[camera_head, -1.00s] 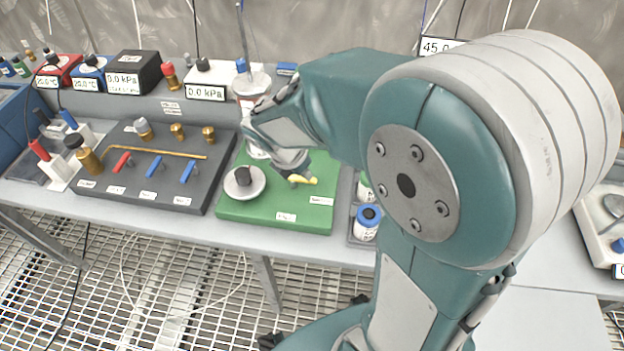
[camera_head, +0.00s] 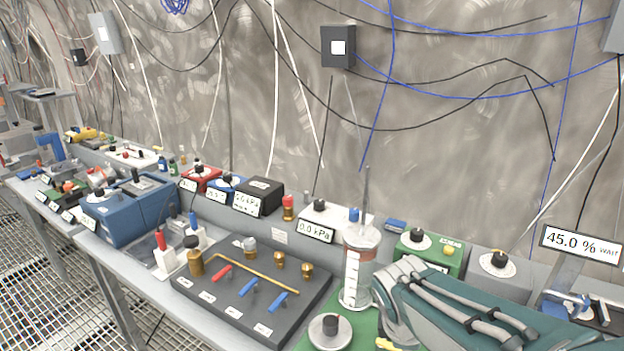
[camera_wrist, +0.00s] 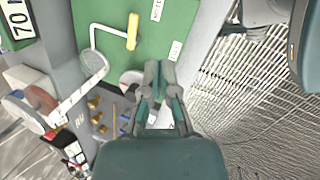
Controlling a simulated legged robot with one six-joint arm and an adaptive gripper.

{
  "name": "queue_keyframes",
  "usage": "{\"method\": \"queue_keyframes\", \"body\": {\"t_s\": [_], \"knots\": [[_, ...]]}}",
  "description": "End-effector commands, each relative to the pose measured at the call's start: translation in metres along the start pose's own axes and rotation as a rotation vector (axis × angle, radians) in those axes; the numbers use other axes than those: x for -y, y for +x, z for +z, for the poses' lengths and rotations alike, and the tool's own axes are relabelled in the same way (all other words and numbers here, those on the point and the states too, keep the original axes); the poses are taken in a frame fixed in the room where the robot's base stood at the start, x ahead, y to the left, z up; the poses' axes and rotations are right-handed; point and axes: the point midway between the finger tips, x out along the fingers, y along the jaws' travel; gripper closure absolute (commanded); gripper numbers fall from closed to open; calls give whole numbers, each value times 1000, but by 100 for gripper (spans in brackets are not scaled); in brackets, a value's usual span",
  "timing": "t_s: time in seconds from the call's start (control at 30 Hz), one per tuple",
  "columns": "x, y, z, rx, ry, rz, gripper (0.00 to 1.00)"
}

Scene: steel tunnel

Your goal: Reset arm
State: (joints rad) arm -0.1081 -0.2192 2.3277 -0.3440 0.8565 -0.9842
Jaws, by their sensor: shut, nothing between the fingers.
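My gripper (camera_wrist: 158,75) shows in the wrist view with its two grey fingers together and nothing between them. It is over the lower edge of the green board (camera_wrist: 110,15), near a white round knob (camera_wrist: 131,80) that it partly hides. I cannot tell the gap between them. A yellow handle (camera_wrist: 132,32) on a bent white rod lies on the board, apart from the fingers. In the head view, my teal arm (camera_head: 480,318) with grey cables fills the lower right corner and covers much of the green board (camera_head: 308,340). My fingers do not show there.
A clear graduated cylinder (camera_head: 357,275) stands beside my arm. A dark valve panel (camera_head: 225,312) with red and blue levers lies to the left. A blue box (camera_head: 128,212) and several gauges line the bench. Floor grating (camera_wrist: 250,100) is open at the right in the wrist view.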

Motion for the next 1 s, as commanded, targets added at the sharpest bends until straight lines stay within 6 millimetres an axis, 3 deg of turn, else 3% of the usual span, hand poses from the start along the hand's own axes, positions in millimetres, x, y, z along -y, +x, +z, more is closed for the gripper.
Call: {"method": "queue_keyframes", "body": {"t_s": [0.3, 0.5, 0.67, 1.0], "knots": [[45, -61, 22, -218, 844, 32, 100], [69, -83, 26, -341, 1233, -7, 100], [75, -87, 26, -375, 1340, -27, 100], [75, -87, 26, -374, 1342, -28, 100]]}}
